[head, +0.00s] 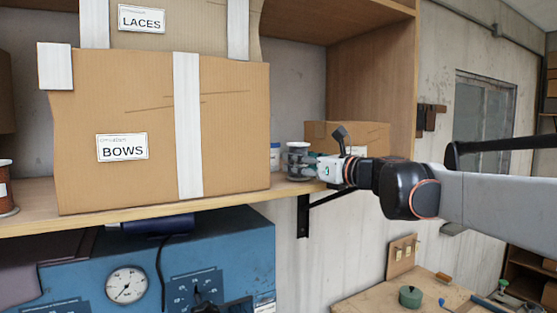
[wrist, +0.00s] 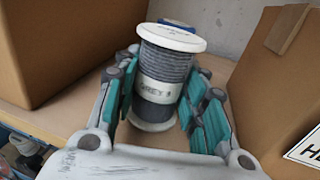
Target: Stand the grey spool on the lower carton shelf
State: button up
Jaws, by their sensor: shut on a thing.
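The grey spool (wrist: 165,68), with pale flanges and dark grey windings, stands roughly upright between my fingers, its label partly reading GREY. Its upper part also shows in the head view (head: 298,148), just right of the BOWS carton. My gripper (head: 308,166) reaches in from the right and is shut on the spool, with green finger pads on both sides in the wrist view. The spool is over the lower carton shelf (head: 240,199), near its front edge. I cannot tell whether its bottom flange touches the board.
The large BOWS carton (head: 95,105) stands left of the spool, with the LACES carton (head: 180,35) above. A smaller carton (head: 372,134) stands to the right. A brown spool (head: 6,190) is far left.

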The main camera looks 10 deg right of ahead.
jog(key=shift+s, duration=0.15)
jog(key=shift+f, duration=0.15)
jog(key=o, duration=1.1)
jog(key=shift+r, duration=0.2)
